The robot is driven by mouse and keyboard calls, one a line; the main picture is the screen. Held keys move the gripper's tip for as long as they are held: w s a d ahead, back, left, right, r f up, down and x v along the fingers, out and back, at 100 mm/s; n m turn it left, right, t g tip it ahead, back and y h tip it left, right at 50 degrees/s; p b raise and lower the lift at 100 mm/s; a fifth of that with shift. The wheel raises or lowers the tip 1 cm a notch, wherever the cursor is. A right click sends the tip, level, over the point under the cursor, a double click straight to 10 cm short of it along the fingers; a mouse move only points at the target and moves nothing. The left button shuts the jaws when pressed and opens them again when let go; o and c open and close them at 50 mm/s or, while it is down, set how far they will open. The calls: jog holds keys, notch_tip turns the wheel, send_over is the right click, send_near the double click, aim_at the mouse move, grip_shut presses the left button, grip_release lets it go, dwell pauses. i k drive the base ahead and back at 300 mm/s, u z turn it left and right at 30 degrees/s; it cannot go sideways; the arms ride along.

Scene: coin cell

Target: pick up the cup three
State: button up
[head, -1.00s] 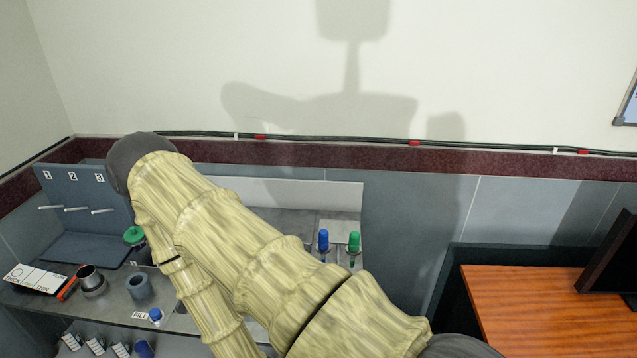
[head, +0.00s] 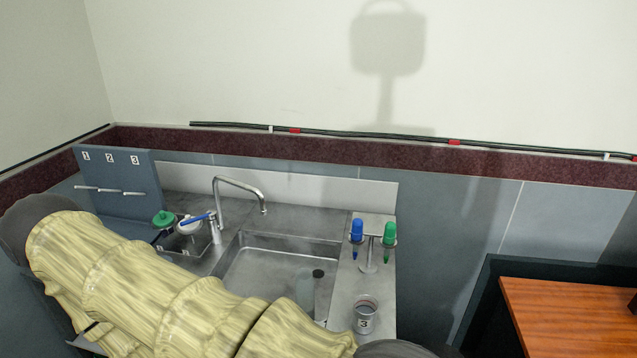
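Cup three (head: 365,316) is a small grey metal cup marked "3". It stands upright on the counter to the right of the sink, near the lower middle of the head view. No part of a gripper is seen at the cup.
The sink (head: 262,278) with a curved faucet lies left of the cup, with a grey cylinder in it. A stand (head: 368,262) holding blue and green tools is behind the cup. A pegboard (head: 118,195) numbered 1 to 3 is at left. A wooden desk (head: 570,315) is at right.

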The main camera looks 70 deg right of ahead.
aim_at(365, 311)
jog(key=u, duration=0.25)
jog(key=i, duration=1.05)
jog(key=z, duration=3.65)
jog(key=i, duration=0.5)
